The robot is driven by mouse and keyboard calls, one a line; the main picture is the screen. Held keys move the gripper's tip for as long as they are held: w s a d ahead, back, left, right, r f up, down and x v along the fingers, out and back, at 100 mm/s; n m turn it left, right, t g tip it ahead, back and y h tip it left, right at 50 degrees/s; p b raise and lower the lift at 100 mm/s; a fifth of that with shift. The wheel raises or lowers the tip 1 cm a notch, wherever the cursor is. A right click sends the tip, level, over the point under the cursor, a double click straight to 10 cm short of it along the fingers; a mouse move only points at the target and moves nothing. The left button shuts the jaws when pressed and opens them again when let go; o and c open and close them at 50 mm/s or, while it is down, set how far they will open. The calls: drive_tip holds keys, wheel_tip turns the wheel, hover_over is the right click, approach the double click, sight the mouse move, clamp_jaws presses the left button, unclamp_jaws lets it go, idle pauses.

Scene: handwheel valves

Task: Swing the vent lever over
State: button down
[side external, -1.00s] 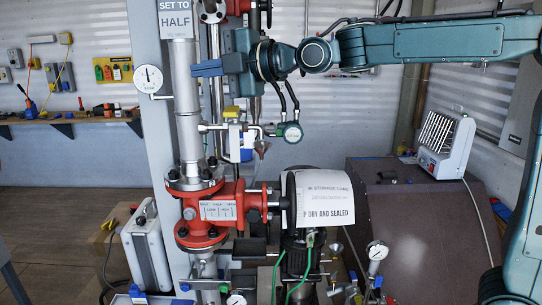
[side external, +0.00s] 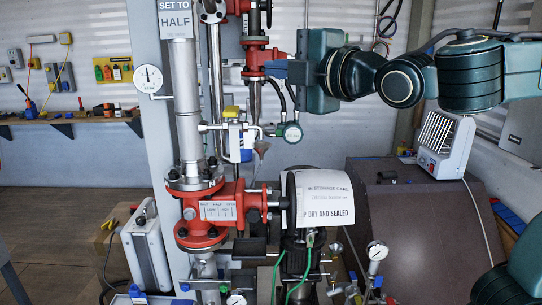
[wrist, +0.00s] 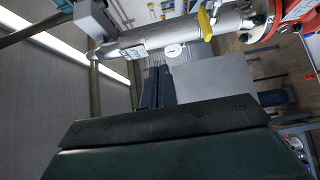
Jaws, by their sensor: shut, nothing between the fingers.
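My gripper (side external: 272,69) is shut and empty, its blue fingers pointing left in the side view. In that view the fingertips overlap the pipe below the upper red flanges (side external: 255,60); I cannot tell the depth between them. The two fingers lie together in the wrist view (wrist: 150,88). A small yellow-topped lever (side external: 231,111) sits on the fitting beside the grey pipe, below and left of my gripper. A yellow handle (wrist: 206,24) shows by the pipe in the wrist view. No label marks either as the vent lever.
The vertical grey pipe (side external: 184,100) carries a "SET TO HALF" sign (side external: 176,20) and a dial gauge (side external: 148,79). A red valve (side external: 212,212) stands below, beside a paper-covered handwheel (side external: 290,200). A heater (side external: 446,140) stands at right.

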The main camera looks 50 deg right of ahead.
drive_tip(key=s, duration=0.1)
approach(237, 112)
drive_tip(key=s, duration=0.3)
drive_tip(key=shift+s+f, duration=0.15)
drive_tip(key=shift+s, duration=0.1)
drive_tip(key=shift+w, duration=0.1)
drive_tip(key=w, duration=0.6)
drive_tip(key=w+d, duration=0.1)
drive_tip(key=w, duration=0.3)
drive_tip(key=shift+d, duration=0.35)
drive_tip(key=shift+w+d, duration=0.15)
drive_tip(key=shift+d, duration=1.35)
idle(0.5)
